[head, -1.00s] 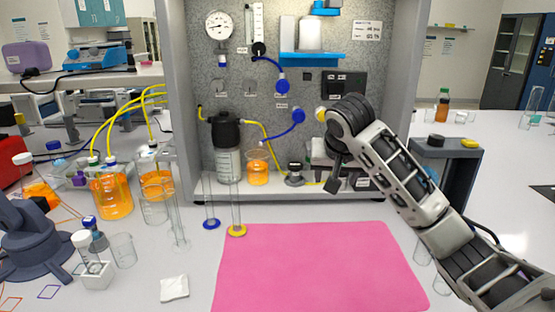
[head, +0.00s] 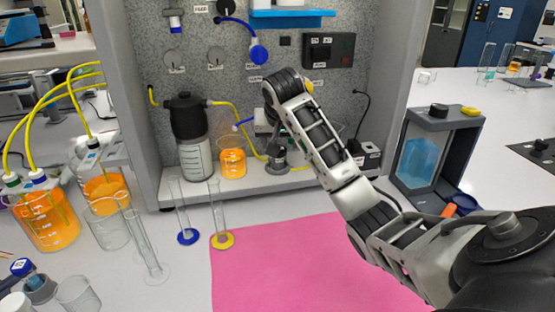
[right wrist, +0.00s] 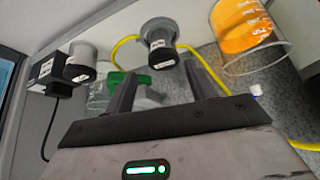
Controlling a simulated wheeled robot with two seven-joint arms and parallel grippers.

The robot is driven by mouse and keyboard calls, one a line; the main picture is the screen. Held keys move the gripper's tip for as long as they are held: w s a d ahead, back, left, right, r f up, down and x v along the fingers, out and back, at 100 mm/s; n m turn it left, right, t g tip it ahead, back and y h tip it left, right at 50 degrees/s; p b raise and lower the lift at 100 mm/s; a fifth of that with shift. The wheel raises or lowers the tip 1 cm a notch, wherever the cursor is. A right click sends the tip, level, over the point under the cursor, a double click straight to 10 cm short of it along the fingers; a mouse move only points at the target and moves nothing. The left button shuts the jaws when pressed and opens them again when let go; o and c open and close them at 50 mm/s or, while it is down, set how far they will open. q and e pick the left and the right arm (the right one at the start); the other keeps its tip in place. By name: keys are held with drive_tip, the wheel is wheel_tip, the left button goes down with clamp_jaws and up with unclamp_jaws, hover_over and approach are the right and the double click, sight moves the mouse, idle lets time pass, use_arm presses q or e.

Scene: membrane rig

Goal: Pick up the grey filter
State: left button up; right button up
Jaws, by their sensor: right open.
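No part is clearly marked as the grey filter. A small grey cylindrical fitting with a dark labelled end (right wrist: 160,50) stands on the rig's shelf in the right wrist view, beside a yellow tube; it also shows in the head view (head: 277,157). My right gripper (right wrist: 163,78) is open, its two fingers pointing toward this fitting, with nothing held. A green part (right wrist: 127,87) on a clear piece lies by its left finger. My left gripper is not in view.
A beaker of orange liquid (head: 232,160) and a dark-capped bottle (head: 190,135) stand left of the fitting. The pink mat (head: 270,265) is clear. A grey stand (head: 400,165) is at right.

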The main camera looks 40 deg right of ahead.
sight(278, 159)
drive_tip(key=p+x, duration=0.1)
drive_tip(key=x, duration=0.7)
drive_tip(key=shift+w+a, duration=0.15)
drive_tip(key=shift+w, duration=0.05)
drive_tip(key=shift+r, duration=0.1)
drive_tip(key=c, duration=0.8)
